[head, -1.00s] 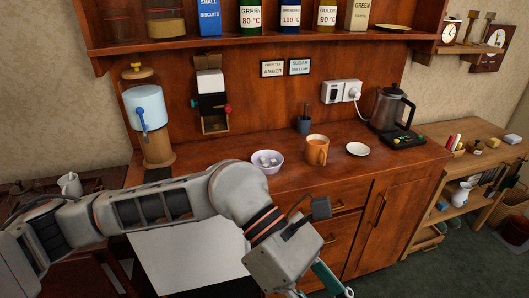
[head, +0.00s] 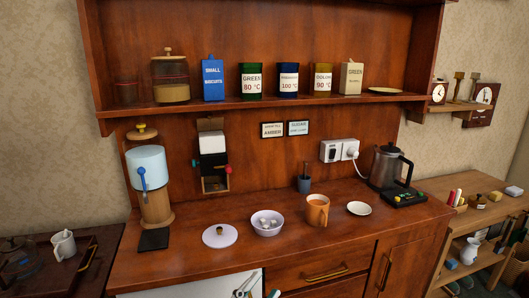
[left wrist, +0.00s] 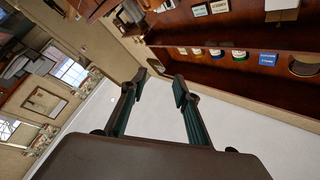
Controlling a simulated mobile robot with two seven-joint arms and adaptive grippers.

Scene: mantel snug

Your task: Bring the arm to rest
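My left gripper (left wrist: 164,84) shows in the left wrist view with its two dark green fingers spread apart and nothing between them. In the head view only a small part of it (head: 256,289) shows at the bottom edge, low in front of the white panel under the counter. It is apart from the things on the counter (head: 180,262). Most of the left arm is out of the head view. My right gripper is in neither view.
A dispenser (head: 149,184) stands at left, a kettle (head: 387,167) at right. A shelf (head: 270,101) with tins runs above.

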